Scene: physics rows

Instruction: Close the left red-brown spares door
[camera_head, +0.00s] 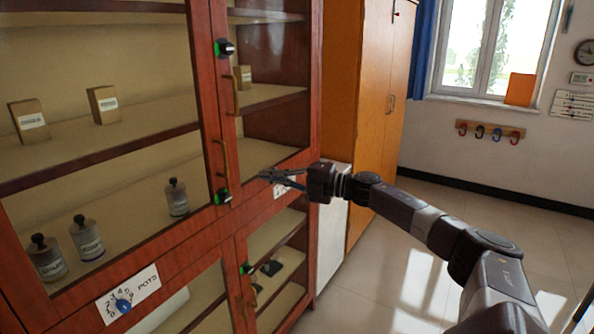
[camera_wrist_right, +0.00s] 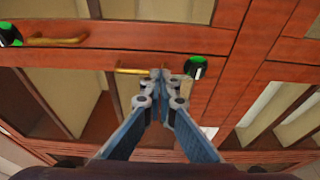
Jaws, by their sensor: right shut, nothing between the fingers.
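The red-brown cabinet (camera_head: 213,100) fills the left of the head view, with glazed doors above and below. The upper left door has a brass handle (camera_head: 220,160); the upper right door has another handle (camera_head: 234,92). A lower door handle (camera_head: 251,290) shows near the bottom. I cannot tell which doors stand ajar. A white label (camera_head: 284,190) is partly hidden behind my right gripper and unreadable. My right gripper (camera_head: 268,176) is shut and empty in front of the cabinet. In the wrist view its closed fingertips (camera_wrist_right: 160,82) are close to a brass handle (camera_wrist_right: 132,71); contact is unclear.
Black-and-green knobs (camera_head: 224,48) sit on the door frames. Jars (camera_head: 87,238) and boxes (camera_head: 103,105) stand on shelves. A "POTS" plate (camera_head: 128,293) is at lower left. A white unit (camera_head: 331,230) and orange cupboard (camera_head: 372,120) stand beyond. Floor (camera_head: 400,270) at right is clear.

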